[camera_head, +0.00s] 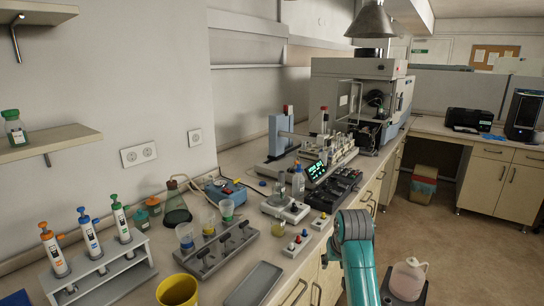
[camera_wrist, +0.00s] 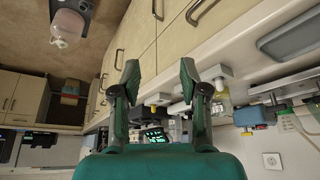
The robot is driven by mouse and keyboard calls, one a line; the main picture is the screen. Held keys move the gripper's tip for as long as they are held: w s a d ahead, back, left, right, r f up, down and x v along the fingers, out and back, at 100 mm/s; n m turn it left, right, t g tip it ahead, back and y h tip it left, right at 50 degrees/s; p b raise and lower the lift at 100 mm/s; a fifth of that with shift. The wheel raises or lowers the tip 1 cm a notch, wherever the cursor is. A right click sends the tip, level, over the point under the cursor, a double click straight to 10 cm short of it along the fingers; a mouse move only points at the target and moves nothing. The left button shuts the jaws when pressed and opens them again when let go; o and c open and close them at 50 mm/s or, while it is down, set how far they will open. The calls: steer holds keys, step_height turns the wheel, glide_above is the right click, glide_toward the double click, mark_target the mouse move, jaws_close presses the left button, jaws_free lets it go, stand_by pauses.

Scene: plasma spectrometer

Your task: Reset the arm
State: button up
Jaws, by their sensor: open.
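My gripper (camera_wrist: 160,78) shows in the wrist view with its two dark green fingers spread apart and nothing between them. Behind the gap are the cabinet fronts and the bench edge. In the head view my teal arm stands at the lower middle, in front of the bench, and its fingers cannot be made out there. The wrist picture is turned over, with the floor at its upper left.
The bench (camera_head: 215,292) holds a pipette rack (camera_head: 108,272), a yellow cup (camera_head: 178,290), a beaker rack (camera_head: 222,250), a flask (camera_head: 176,208) and a spectrometer (camera_head: 395,90). A jug (camera_head: 408,278) stands low, right of my arm. The floor (camera_head: 460,245) at right is clear.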

steer(key=s+f+t, duration=0.1)
steer(key=s+f, duration=0.4)
steer(key=f, duration=0.4)
steer(key=s+f+t, duration=0.1)
steer(key=s+f, duration=0.5)
steer(key=f, duration=0.4)
steer(key=s+f+t, duration=0.1)
steer(key=s+f, duration=0.3)
steer(key=s, duration=0.5)
steer(key=s+f+t, duration=0.2)
steer(key=s+f, duration=0.1)
steer(key=s, duration=0.5)
steer(key=s+r+t, duration=0.1)
steer(key=s+r, duration=0.1)
steer(key=s, duration=0.7)
steer(key=s+r+t, duration=0.1)
steer(key=s+r, duration=0.1)
steer(key=s, duration=0.8)
steer(key=s+r+t, duration=0.2)
steer(key=s+r, duration=1.1)
steer(key=r, duration=0.1)
steer(key=shift+s+d+r+t, duration=0.2)
steer(key=shift+s+t, duration=0.1)
steer(key=shift+s, duration=0.1)
